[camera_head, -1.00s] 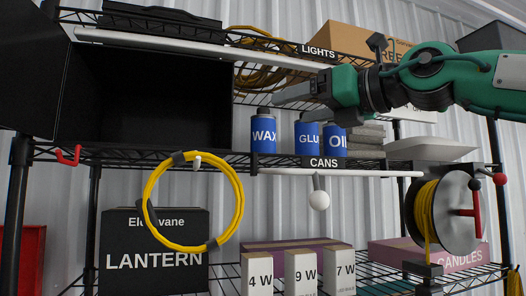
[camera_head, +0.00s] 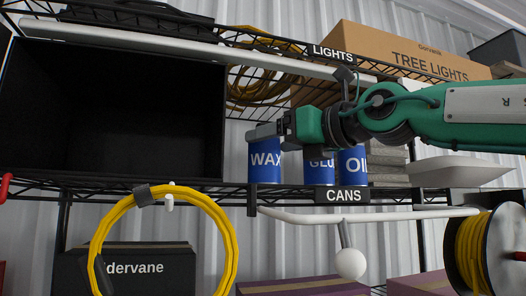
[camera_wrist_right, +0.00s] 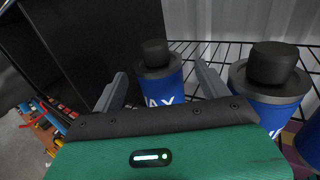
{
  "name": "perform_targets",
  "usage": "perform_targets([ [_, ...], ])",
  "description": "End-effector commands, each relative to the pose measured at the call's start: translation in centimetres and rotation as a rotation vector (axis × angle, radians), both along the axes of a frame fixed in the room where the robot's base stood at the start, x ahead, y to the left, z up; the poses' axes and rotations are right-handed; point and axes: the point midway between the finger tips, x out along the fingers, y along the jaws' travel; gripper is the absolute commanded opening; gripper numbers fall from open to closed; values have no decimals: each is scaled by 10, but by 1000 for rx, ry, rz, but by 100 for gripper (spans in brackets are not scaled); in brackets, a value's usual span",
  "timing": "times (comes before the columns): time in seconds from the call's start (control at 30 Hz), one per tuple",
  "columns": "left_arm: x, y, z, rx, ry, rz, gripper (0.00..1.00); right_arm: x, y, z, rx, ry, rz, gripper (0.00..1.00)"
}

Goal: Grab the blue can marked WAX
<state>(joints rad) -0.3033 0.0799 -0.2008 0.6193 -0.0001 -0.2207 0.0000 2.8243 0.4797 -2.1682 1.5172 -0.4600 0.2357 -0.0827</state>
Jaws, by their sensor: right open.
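The blue can marked WAX (camera_head: 264,162) stands upright on the wire shelf above the CANS label. In the right wrist view the WAX can (camera_wrist_right: 162,83) has a black cap and stands between my two fingers, a little beyond the palm. My right gripper (camera_head: 262,131) is open around the can's upper part in the head view; its fingers (camera_wrist_right: 160,88) lie on either side in the wrist view. I cannot tell whether either finger touches the can. The can's top is hidden by the gripper in the head view. My left gripper is not in view.
Blue cans marked GLU (camera_head: 319,172) and OIL (camera_head: 353,166) stand close to the right. A large black open box (camera_head: 112,110) is to the left. A white bar (camera_head: 370,215) and a yellow hose loop (camera_head: 232,235) hang below the shelf.

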Motion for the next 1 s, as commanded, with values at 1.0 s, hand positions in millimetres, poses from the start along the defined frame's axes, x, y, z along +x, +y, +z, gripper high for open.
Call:
perform_targets([
  [1.0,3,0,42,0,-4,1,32,36,40,-1,1,-1,0,54],
])
